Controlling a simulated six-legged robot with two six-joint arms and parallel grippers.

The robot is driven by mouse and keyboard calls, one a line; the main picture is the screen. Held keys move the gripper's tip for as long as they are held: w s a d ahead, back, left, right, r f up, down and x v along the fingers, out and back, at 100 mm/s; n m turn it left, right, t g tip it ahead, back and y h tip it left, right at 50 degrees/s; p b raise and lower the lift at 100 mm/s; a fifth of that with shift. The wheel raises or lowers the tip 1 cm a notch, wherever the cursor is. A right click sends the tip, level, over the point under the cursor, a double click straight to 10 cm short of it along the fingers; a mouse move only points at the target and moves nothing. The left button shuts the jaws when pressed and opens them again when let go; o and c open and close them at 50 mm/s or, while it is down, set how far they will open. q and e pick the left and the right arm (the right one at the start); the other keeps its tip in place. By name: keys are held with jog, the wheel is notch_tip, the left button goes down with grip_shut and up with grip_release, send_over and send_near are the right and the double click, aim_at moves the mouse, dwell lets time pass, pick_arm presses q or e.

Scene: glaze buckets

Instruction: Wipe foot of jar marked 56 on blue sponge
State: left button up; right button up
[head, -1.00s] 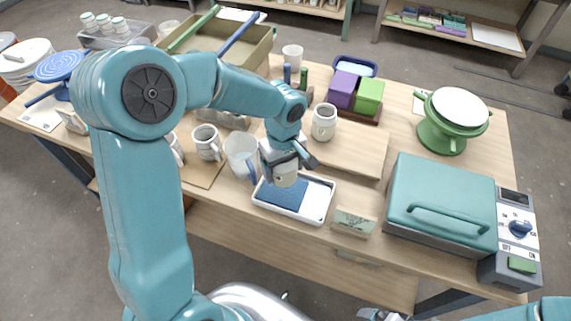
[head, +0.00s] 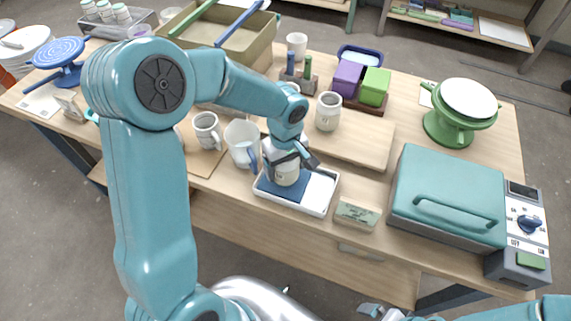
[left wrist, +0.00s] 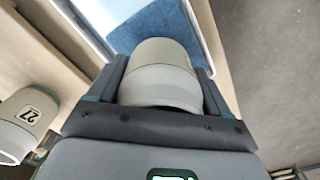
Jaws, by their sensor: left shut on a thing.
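My left gripper (head: 287,160) is shut on a pale grey-cream jar (head: 287,175), held roughly upright over the white tray (head: 320,194). The blue sponge (head: 283,191) lies in the left part of that tray. The jar's foot is at or just above the sponge; I cannot tell whether they touch. In the left wrist view the jar (left wrist: 165,75) sits between the fingers, with the blue sponge (left wrist: 155,25) beyond it. No number on the held jar is readable. My right gripper (head: 378,312) shows only partly at the bottom edge.
A jar marked 27 (left wrist: 22,120) stands beside the gripper in the left wrist view. A clear pitcher (head: 241,145) and a mug (head: 207,131) stand left of the tray.

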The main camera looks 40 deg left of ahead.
pick_arm(q)
jog(key=shift+s, duration=0.15)
jog(key=shift+f+b, duration=0.55)
jog(key=shift+b, duration=0.05)
